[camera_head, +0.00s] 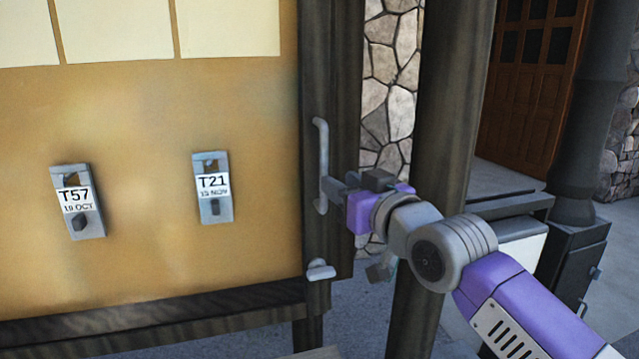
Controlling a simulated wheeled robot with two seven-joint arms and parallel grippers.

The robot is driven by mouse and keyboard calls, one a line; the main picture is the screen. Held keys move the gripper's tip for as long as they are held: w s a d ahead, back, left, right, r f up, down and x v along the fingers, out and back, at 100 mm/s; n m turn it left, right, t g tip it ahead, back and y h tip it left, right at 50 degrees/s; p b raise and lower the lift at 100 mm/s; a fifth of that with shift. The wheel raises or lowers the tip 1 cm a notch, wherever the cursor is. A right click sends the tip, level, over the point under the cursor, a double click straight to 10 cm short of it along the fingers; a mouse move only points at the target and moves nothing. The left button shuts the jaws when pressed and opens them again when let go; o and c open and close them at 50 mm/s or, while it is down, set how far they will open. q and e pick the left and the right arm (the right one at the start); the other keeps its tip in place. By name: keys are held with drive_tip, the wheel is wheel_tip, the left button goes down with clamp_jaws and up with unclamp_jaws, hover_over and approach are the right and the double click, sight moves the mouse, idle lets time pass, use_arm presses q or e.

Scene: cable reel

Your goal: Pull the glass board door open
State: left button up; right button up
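The board door has a dark wooden frame (335,60) at its right side, and a tan board face (140,120) shows across the left of the head view. Faint pale streaks on the face may be reflections in glass. A grey vertical bar handle (321,140) is fixed to the frame. My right gripper (332,187) comes in from the right, its fingertips at the lower half of the handle. The fingers overlap the handle, so I cannot tell whether they are closed around it. A grey latch knob (320,270) sits lower on the frame. My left gripper is not in view.
Two labelled metal tags, T57 (78,205) and T21 (213,190), hang on the board. A dark post (450,100) stands close behind my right arm. A stove-like dark box (575,265) with a pipe stands at the right. Grey floor shows below.

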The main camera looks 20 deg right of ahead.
sight(324, 204)
drive_tip(key=shift+w+a+r+p, duration=0.1)
drive_tip(key=shift+w+a+p, duration=0.1)
drive_tip(key=shift+w, duration=0.15)
drive_tip(key=shift+w+a+r+p, duration=0.1)
drive_tip(key=shift+w+p, duration=0.05)
drive_tip(key=shift+w, duration=0.2)
drive_tip(key=shift+p+x, duration=0.3)
drive_tip(key=shift+x, duration=2.35)
clamp_jaws()
